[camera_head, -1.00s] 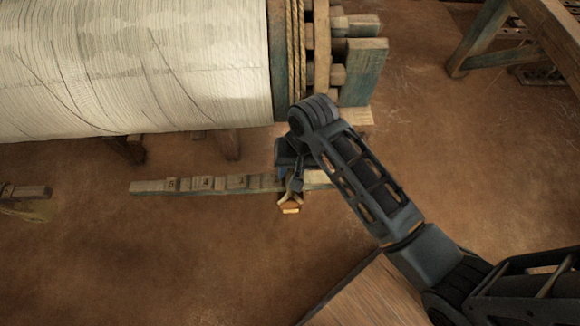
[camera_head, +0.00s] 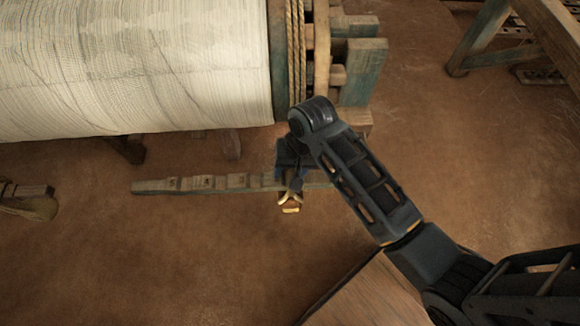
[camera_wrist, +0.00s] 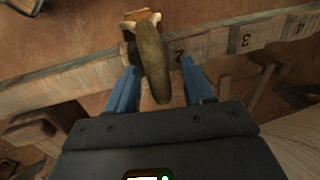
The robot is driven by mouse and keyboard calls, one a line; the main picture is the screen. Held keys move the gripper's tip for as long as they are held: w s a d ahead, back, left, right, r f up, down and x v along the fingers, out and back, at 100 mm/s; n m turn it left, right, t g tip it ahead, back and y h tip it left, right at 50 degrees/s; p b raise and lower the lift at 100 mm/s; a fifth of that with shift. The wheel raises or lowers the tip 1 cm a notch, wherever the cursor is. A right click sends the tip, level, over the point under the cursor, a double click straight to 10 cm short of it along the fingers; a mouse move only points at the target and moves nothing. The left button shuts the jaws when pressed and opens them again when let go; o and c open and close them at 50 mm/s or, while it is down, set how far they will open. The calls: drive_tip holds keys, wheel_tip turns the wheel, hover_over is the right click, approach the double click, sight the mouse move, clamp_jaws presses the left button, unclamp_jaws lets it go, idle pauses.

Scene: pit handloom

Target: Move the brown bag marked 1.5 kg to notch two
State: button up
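A brown bag (camera_wrist: 152,62) shows in the wrist view as a long olive-brown form in front of the notched wooden beam (camera_wrist: 78,80). A small tan and orange part lies at its far end. Its weight mark is not readable. The number 2 (camera_wrist: 180,56) is just right of the bag on the beam, with 3 and 4 farther right. My gripper (camera_wrist: 160,72) has its blue fingers either side of the bag, with gaps visible on both sides. In the head view, my gripper (camera_head: 290,178) is over the beam (camera_head: 208,184), and a small golden-orange piece (camera_head: 291,206) shows below it.
The large cream warp roll (camera_head: 130,65) lies behind the beam, with wooden end parts and rope at its right. A brown wooden surface (camera_head: 375,297) is at the front. Floor in front of the beam is clear. A wooden frame (camera_head: 480,40) stands at the upper right.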

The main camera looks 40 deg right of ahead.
drive_tip(key=shift+o, duration=0.3)
drive_tip(key=shift+s+f, duration=0.1)
drive_tip(key=shift+s, duration=0.05)
wheel_tip(320, 180, up, 8)
drive_tip(key=d, duration=0.1)
drive_tip(key=shift+s+p, duration=0.3)
drive_tip(key=shift+p, duration=0.05)
drive_tip(key=shift+d, duration=0.1)
drive_tip(key=s+n+t+h, duration=0.25)
drive_tip(key=s+t, duration=0.45)
drive_tip(key=s, duration=0.7)
drive_tip(key=s+r+n+t, duration=0.2)
drive_tip(key=s+r, duration=0.3)
drive_tip(key=r, duration=0.4)
drive_tip(key=s+a+r+n+t, duration=0.1)
drive_tip(key=s+r+t, duration=0.3)
drive_tip(key=r, duration=0.6)
drive_tip(key=shift+s+n+t+y, duration=0.4)
drive_tip(key=shift+s+n, duration=0.45)
drive_tip(key=shift+s, duration=0.4)
